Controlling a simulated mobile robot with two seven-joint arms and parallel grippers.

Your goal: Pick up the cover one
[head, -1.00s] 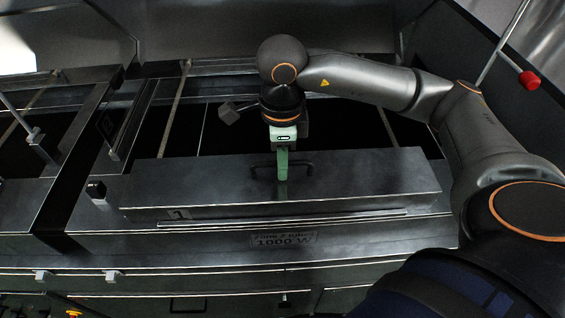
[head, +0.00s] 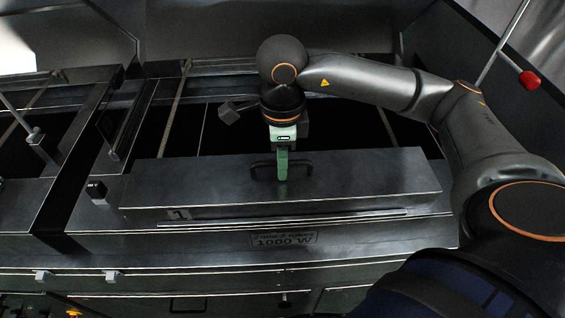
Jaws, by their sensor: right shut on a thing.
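Cover one is a long dark grey metal box-shaped cover (head: 370,182) with a "1" on its front left. It lies over the dryer opening, with its front edge along the bench. A black bar handle (head: 304,165) stands on its top. My right gripper (head: 282,172), with green fingers, points down from above and is shut on the handle near its middle. The fingers hide the middle of the handle. My left gripper is not clearly in view.
A label plate reading "1000 W" (head: 284,239) is on the bench front. A red-tipped rod (head: 529,80) is at upper right. Dark open space lies behind the cover.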

